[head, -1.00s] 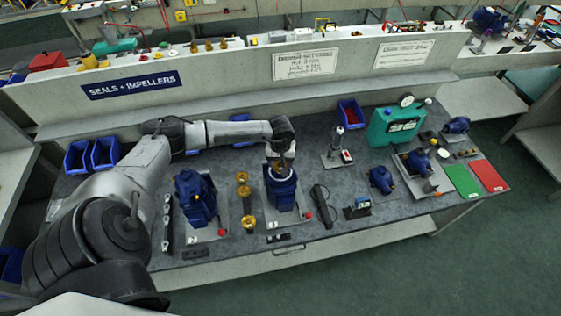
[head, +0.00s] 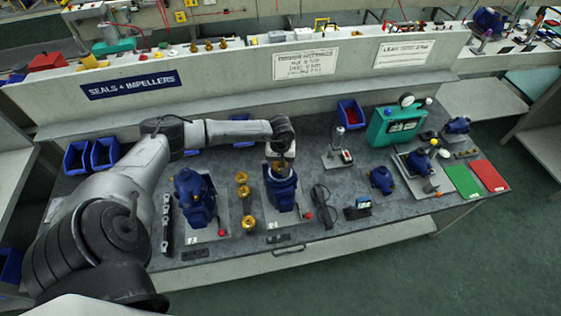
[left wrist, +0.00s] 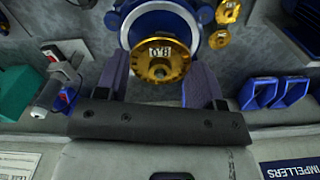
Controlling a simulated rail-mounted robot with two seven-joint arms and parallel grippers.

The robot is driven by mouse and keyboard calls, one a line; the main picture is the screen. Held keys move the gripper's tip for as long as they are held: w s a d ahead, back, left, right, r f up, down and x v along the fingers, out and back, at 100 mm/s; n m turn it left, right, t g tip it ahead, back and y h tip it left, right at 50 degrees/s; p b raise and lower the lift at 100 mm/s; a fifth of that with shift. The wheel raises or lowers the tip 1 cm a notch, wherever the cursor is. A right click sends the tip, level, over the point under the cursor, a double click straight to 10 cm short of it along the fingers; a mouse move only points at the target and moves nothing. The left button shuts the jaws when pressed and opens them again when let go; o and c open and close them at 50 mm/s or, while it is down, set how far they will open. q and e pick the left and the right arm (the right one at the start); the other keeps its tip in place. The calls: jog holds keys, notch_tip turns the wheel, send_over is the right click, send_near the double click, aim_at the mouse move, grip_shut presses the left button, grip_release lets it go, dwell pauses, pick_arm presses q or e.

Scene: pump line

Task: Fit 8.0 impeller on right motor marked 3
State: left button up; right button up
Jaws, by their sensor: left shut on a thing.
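The impeller marked 8.0 (left wrist: 160,57) is a gold disc seen face-on in the left wrist view. My left gripper (left wrist: 158,72) is shut on it, with one finger on each side. It is in line with the round blue front of the right motor (left wrist: 188,14). I cannot tell whether it is seated or just in front. In the head view the right motor (head: 281,192) is a blue body on a grey plate, and my left gripper (head: 281,158) is at its far end. The plate's label looks like 3. My right gripper is not in view.
Several gold impellers (head: 243,192) stand in a row left of the right motor. Another blue motor (head: 194,197) is farther left, beside a dark strip (head: 166,224). A dark handheld tool (head: 322,206) lies to the right. Blue bins (head: 104,153) stand at the back left.

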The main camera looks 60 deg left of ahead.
pick_arm(q)
jog(key=shift+f+b, duration=0.25)
jog(key=shift+b, duration=0.05)
jog(key=o, duration=0.9)
jog(key=shift+o, duration=1.3)
jog(key=shift+r+p, duration=0.8)
jog(key=shift+r, duration=0.5)
jog(key=shift+r+p, duration=1.7)
jog(key=shift+r, duration=1.55)
